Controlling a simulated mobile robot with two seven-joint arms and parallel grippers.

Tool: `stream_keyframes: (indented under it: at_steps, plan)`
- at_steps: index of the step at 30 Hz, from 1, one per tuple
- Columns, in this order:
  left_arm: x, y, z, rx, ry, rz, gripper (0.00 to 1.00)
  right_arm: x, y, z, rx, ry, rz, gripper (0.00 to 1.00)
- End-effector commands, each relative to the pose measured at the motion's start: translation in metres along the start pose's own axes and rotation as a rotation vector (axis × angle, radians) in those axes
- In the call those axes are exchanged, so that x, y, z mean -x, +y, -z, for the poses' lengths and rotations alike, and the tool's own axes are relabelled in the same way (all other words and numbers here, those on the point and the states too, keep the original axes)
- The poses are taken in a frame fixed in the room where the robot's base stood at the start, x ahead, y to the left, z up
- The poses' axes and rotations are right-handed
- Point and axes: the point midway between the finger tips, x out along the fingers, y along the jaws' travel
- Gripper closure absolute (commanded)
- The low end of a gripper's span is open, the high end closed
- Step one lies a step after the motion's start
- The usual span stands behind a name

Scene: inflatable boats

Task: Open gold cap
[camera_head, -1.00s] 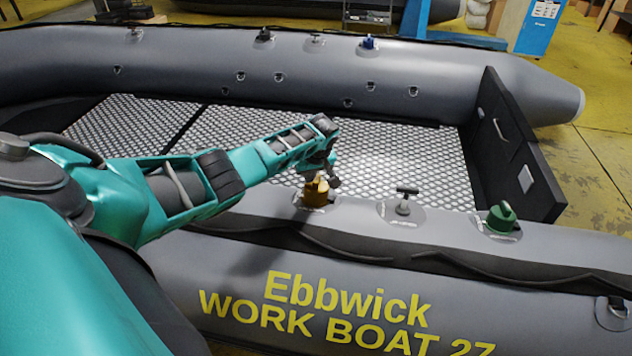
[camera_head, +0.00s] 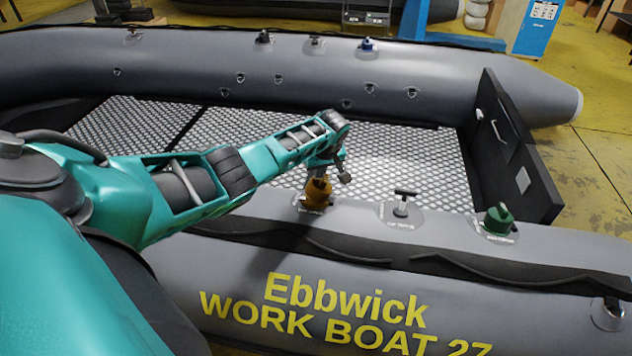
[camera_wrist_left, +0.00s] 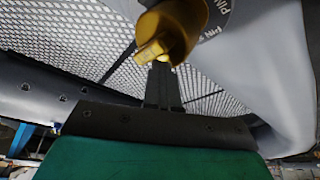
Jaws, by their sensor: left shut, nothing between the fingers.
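The gold cap (camera_head: 316,197) sits on a round valve patch on the near tube of the grey boat. It shows large at the top of the left wrist view (camera_wrist_left: 180,28), with a raised grip bar on it. My left gripper (camera_head: 325,170) is just above the cap, at the end of the teal arm. Its fingers (camera_wrist_left: 162,72) look closed together in the wrist view, with their tips at the edge of the cap's grip bar. I cannot tell whether they touch it. My right gripper is not in view.
On the same tube, a black T-handle valve (camera_head: 402,203) and a green cap (camera_head: 498,219) stand to the right. The far tube (camera_head: 190,65) carries a blue cap (camera_head: 367,45) and other fittings. The perforated floor (camera_head: 400,160) between the tubes is clear.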

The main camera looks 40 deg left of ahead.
Motion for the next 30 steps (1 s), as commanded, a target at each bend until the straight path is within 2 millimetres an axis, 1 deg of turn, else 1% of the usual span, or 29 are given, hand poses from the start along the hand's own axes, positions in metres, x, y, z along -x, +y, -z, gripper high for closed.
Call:
stream_keyframes:
  at_steps: [1, 11, 30]
  plan:
    - [-0.004, 0.008, -0.02, -0.01, -0.035, -0.019, 1.0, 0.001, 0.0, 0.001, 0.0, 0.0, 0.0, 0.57]
    - [0.006, -0.008, -0.003, -0.01, -0.039, -0.012, 1.0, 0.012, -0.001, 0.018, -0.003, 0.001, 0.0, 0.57]
    - [0.026, -0.036, 0.034, -0.005, -0.031, -0.012, 1.0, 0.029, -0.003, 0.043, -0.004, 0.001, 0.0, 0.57]
